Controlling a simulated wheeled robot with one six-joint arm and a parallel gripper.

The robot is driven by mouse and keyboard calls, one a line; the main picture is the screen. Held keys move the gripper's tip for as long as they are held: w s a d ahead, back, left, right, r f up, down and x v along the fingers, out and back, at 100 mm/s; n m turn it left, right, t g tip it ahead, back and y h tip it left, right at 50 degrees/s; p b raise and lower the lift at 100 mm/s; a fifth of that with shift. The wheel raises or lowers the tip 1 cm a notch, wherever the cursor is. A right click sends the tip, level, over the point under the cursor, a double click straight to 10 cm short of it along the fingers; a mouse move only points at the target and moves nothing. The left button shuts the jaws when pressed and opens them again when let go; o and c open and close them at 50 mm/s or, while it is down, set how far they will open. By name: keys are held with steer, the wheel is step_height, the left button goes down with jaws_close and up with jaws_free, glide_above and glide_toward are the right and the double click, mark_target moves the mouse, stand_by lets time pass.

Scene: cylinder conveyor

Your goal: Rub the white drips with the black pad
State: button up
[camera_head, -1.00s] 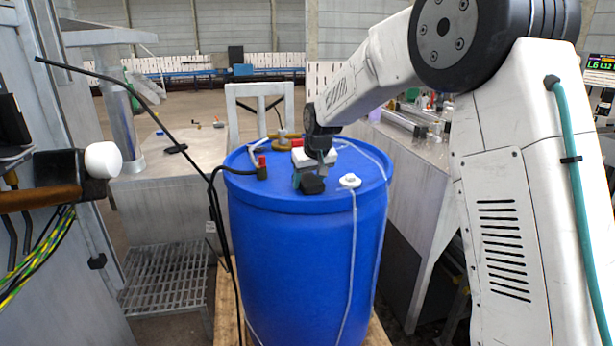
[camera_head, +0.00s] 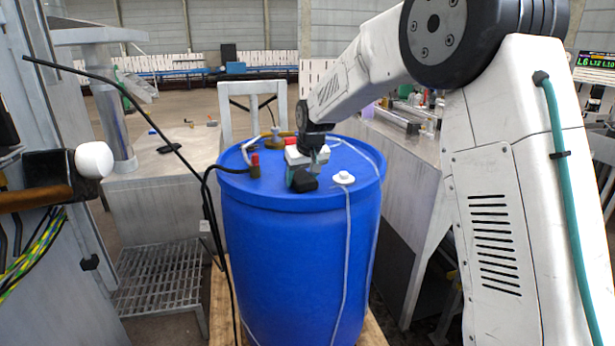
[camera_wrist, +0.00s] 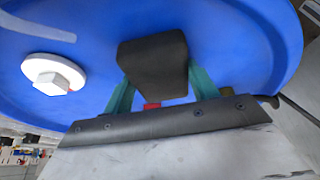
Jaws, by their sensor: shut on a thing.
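The black pad (camera_head: 304,182) is over the top of the blue barrel (camera_head: 290,255), left of the white cap (camera_head: 343,178). My gripper (camera_wrist: 162,82) is shut on the pad (camera_wrist: 153,62), with a teal finger on each side. I cannot tell whether the pad touches the lid. One white drip (camera_head: 347,250) runs from the cap down the barrel's front. Another white streak (camera_head: 362,155) crosses the top's right side and continues down the right side. In the wrist view, a white streak (camera_wrist: 35,27) lies on the blue surface beyond the cap (camera_wrist: 53,74).
A red-topped brass fitting (camera_head: 255,167) with a black hose stands at the lid's left. A brass fitting (camera_head: 276,140) is at the lid's back. A black cable (camera_head: 120,90) hangs at left. A cluttered bench (camera_head: 410,145) stands at right.

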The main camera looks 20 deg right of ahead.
mark_target(295, 178)
steer(key=shift+a, duration=1.15)
steer(key=shift+a+r, duration=0.1)
steer(key=shift+r, duration=3.85)
